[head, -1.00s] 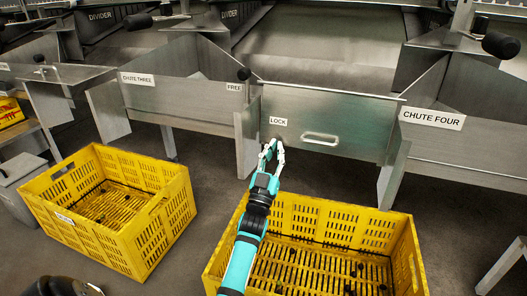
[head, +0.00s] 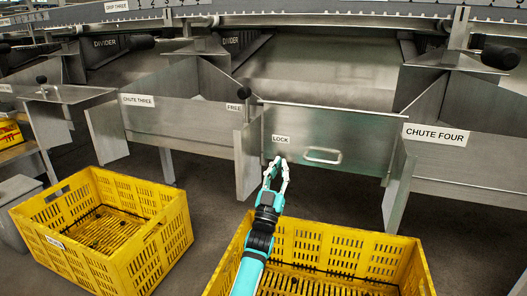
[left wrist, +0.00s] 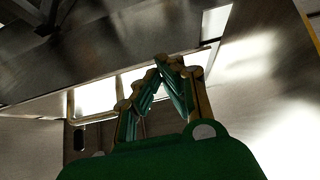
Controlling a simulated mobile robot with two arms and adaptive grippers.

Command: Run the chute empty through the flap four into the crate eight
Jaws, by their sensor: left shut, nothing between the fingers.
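The flap (head: 345,130) is a flat metal plate with a bar handle (head: 322,155), closing the front of the chute (head: 310,75) beside the CHUTE FOUR label (head: 434,134). It looks closed. The chute floor behind it looks bare. A black-knobbed lever (head: 243,93) stands at its left edge by the FREE label (head: 234,107). My left gripper (head: 279,163) is shut and empty just below the LOCK label (head: 281,139), left of the handle; contact with the plate cannot be told. Its fingers (left wrist: 165,75) meet in the left wrist view. A yellow crate (head: 330,240) stands below the flap; its number is not visible.
Another yellow crate (head: 160,245) stands at the left, its label too small to read. The CHUTE THREE panel (head: 175,116) is left of the flap. Upright metal plates (head: 246,160) flank the flap. Bare floor lies between the two crates.

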